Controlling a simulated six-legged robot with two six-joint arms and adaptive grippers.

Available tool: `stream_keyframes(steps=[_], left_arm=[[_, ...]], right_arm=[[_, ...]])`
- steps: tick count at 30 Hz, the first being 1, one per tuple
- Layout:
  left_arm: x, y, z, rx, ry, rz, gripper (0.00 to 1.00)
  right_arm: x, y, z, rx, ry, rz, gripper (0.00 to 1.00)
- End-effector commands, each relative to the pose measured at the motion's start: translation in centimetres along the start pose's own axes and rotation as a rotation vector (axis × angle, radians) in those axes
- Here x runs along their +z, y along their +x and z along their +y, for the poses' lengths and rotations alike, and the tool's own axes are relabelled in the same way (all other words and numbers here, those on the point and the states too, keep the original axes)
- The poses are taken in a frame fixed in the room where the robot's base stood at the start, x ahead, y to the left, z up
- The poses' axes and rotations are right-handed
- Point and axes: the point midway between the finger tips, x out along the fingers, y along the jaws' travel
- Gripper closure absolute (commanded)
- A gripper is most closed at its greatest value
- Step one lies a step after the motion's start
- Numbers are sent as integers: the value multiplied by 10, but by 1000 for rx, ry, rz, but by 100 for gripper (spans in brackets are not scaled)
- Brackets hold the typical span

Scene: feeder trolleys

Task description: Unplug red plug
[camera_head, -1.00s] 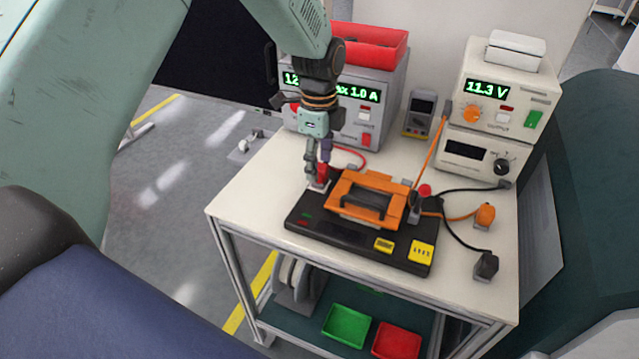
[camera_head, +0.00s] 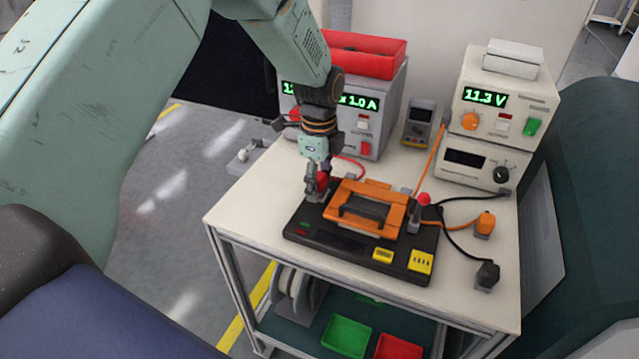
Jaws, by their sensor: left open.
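The red plug (camera_head: 322,181) sits at the back left corner of the black base unit (camera_head: 330,240), beside the orange block with a dark handle (camera_head: 368,208). A red cable (camera_head: 352,163) runs behind it. My left gripper (camera_head: 317,188) points down at the red plug, its fingers around it, open. The fingers hide part of the plug, so I cannot tell if they touch it. My right gripper is not in view.
A red-topped lever (camera_head: 423,200) stands right of the orange block. An orange plug (camera_head: 485,224) and a black plug (camera_head: 487,275) with cables are on the right of the white table (camera_head: 250,200). Power supplies (camera_head: 497,100) and a multimeter (camera_head: 418,122) stand behind.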

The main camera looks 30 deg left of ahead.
Motion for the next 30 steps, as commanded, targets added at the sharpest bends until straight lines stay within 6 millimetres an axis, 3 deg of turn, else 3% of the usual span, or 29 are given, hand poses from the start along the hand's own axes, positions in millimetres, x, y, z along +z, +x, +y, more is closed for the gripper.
stream_keyframes(steps=[30], left_arm=[[0,-1,0,0,0,0,45]], right_arm=[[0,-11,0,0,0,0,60]])
